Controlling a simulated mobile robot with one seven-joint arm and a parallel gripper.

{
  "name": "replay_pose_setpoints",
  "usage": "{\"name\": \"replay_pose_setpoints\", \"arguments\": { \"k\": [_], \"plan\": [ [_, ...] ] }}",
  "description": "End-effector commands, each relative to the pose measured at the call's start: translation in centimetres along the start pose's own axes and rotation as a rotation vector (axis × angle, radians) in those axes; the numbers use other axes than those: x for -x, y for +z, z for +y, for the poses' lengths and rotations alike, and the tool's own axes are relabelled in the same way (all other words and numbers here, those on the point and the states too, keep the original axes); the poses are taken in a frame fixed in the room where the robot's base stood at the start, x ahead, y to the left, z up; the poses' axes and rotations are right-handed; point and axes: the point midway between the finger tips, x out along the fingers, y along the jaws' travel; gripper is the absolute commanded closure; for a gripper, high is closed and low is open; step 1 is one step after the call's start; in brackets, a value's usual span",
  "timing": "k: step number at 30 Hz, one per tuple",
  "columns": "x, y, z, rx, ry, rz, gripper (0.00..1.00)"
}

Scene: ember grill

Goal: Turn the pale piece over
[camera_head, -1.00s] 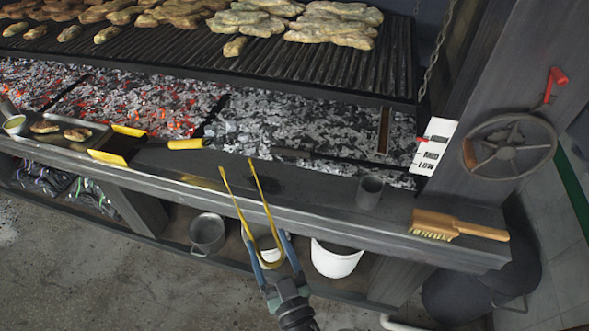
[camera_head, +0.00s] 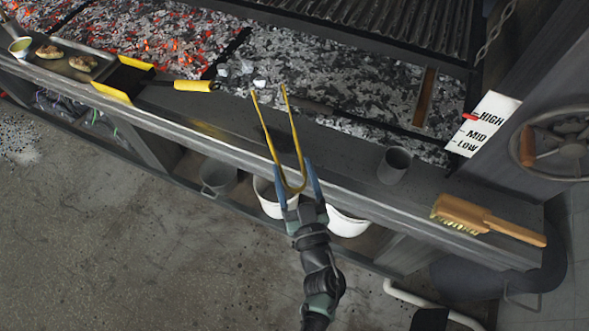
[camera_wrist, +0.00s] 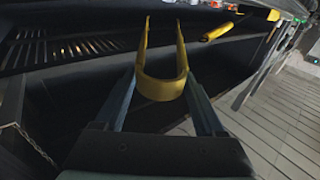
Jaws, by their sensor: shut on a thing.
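My gripper (camera_head: 293,176) is shut on the yellow tongs (camera_head: 296,140), around their bent end. The tongs' two long arms point away from me, with their tips apart and nothing between them. They are over the dark front ledge, and the tips show near the coal bed's front edge. In the wrist view the tongs (camera_wrist: 161,88) sit between my blue fingers, arms spread. The pale piece cannot be picked out in either current view. The grill grate (camera_head: 385,25) shows only its bare front part at the top of the head view.
Glowing and ashy coals (camera_head: 330,75) lie behind the ledge (camera_head: 230,125). A tray with two browned pieces (camera_head: 83,63), a yellow-handled scraper (camera_head: 195,86), a grey cup (camera_head: 394,165) and a wooden brush (camera_head: 487,219) stand along it. A crank wheel (camera_head: 560,145) is at right.

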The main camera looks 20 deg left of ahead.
Motion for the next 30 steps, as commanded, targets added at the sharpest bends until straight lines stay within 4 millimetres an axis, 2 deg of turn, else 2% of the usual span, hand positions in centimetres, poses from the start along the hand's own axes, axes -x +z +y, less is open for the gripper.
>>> {"name": "replay_pose_setpoints", "arguments": {
  "k": [1, 3, 15, 27, 28, 30],
  "plan": [
    [0.1, 1.2, 0.0, 0.0, -0.001, 0.002, 0.5],
    [0.1, 2.0, 0.0, 0.0, -0.001, 0.002, 0.5],
    [0.5, 6.1, 0.0, -0.001, 0.0, 0.001, 0.5],
    [0.5, 6.6, 0.0, 0.0, 0.0, 0.0, 0.5],
    [0.5, 6.6, 0.0, 0.0, 0.0, 0.0, 0.3],
    [0.5, 6.6, 0.0, 0.0, 0.0, 0.0, 0.31]
  ]
}}
